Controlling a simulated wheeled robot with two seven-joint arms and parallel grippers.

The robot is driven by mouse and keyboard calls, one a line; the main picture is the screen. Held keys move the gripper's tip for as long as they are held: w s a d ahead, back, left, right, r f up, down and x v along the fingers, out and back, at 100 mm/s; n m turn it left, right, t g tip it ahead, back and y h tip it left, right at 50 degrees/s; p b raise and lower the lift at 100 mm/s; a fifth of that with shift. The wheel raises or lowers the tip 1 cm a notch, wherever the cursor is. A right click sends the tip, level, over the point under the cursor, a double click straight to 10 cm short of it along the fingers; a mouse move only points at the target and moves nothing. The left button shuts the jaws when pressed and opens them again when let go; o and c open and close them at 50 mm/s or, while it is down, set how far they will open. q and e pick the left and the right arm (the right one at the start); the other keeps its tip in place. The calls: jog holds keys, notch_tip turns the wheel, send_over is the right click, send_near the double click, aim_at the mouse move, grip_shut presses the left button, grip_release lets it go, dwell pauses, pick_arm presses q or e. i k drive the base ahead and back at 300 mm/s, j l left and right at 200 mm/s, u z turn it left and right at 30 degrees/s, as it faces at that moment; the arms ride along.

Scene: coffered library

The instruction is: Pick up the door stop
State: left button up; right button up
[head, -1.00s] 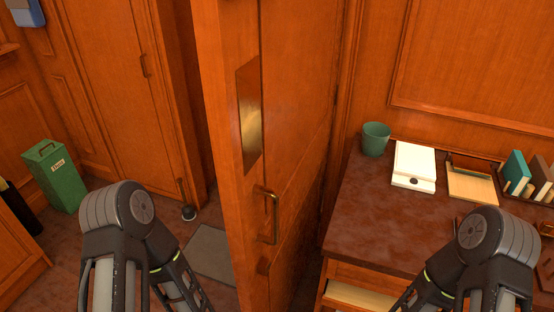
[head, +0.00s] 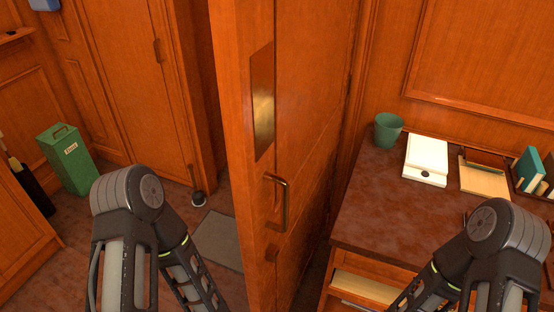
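A small dark round object with a pale band and a thin upright handle (head: 198,197) stands on the floor left of the open door, by the foot of the wood-panelled wall; it looks like the door stop. Nothing is touching it that I can see. My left arm comes in at the lower left, in front of and below it, and my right arm is at the lower right before the desk. Both grippers are outside the picture.
The open wooden door (head: 242,170) stands upright in the middle, between the door stop and the desk (head: 375,212). A grey mat (head: 217,240) lies left of the door. A green bin (head: 68,160) stands farther left. A partly open drawer (head: 365,288) juts from the desk.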

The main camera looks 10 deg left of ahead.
aim_at(197, 196)
jog(key=j+z, duration=0.45)
jog(key=j, duration=0.45)
jog(key=j+z, duration=0.45)
jog(key=j, duration=0.45)
jog(key=i+j+z, duration=0.2)
jog(key=j, duration=0.4)
jog(key=j+z, duration=0.15)
jog(key=j, duration=0.5)
jog(key=i+j+z, duration=0.2)
jog(key=j, duration=0.45)
jog(key=k+j+z, duration=0.15)
jog(key=j, duration=0.5)
jog(key=j+z, duration=0.2)
jog(key=j, duration=0.45)
jog(key=j+z, duration=0.2)
jog(key=j, duration=0.45)
jog(key=k+j+z, duration=0.15)
jog(key=j, duration=0.5)
jog(key=k+j+z, duration=0.2)
jog(key=j, duration=0.4)
jog(key=i+j, duration=0.05)
